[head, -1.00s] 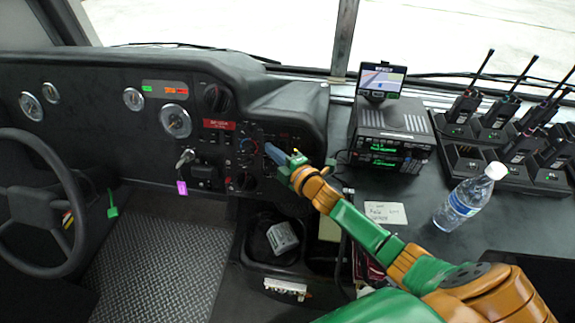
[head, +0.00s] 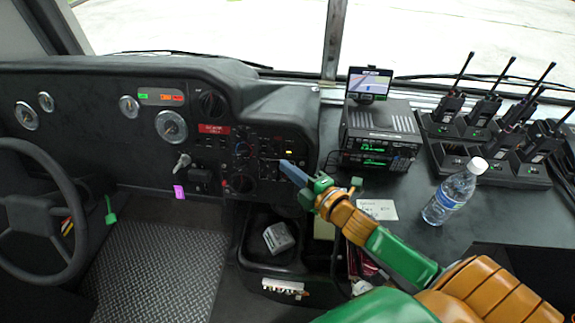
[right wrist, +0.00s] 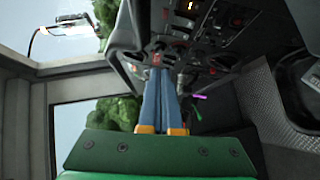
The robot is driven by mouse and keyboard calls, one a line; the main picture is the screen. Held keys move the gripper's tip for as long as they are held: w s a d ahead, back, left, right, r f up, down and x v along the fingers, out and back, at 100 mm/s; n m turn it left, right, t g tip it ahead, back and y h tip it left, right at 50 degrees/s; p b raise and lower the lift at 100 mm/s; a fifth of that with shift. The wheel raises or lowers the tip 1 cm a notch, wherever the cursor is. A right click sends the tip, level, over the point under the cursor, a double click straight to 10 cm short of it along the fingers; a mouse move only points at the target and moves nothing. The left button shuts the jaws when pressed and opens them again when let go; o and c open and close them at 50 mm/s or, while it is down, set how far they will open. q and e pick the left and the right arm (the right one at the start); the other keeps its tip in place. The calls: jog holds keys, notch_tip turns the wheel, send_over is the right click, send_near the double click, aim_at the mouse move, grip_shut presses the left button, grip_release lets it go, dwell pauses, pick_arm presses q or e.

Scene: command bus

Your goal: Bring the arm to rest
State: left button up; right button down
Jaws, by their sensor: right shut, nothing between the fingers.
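My right arm comes in from the lower right of the head view, green and orange. Its right gripper (head: 290,170) is in front of the right part of the dashboard panel (head: 215,155), with its blue fingers together and nothing between them. In the right wrist view the two blue fingers of the gripper (right wrist: 160,75) lie side by side and point at the panel of knobs and switches. I cannot tell the exact gap from the fingertips to the panel. My left gripper is not in view.
A radio stack with a small screen (head: 370,85), a water bottle (head: 450,195), a paper note (head: 377,209) and several handheld radios in chargers (head: 512,172) stand on the right console. A steering wheel (head: 82,212) is at left. An open bin (head: 252,248) lies below the panel.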

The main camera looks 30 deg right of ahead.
jog(key=shift+s, duration=0.1)
jog(key=s+a+f+m+g+h, duration=0.2)
jog(key=s+f+m+g, duration=0.5)
jog(key=s, duration=0.4)
jog(key=s+a+f+m+g+h, duration=0.15)
jog(key=s+f+m+g, duration=0.35)
jog(key=s+m, duration=0.55)
notch_tip(320, 180, down, 16)
jog(key=s+n+g, duration=0.1)
jog(key=s+g, duration=0.1)
jog(key=s+d+f, duration=0.2)
jog(key=s+f, duration=0.8)
jog(key=s, duration=0.2)
jog(key=shift+f+g, duration=0.2)
jog(key=shift+g, duration=0.2)
jog(key=shift+d+n, duration=0.1)
jog(key=shift+n, duration=0.15)
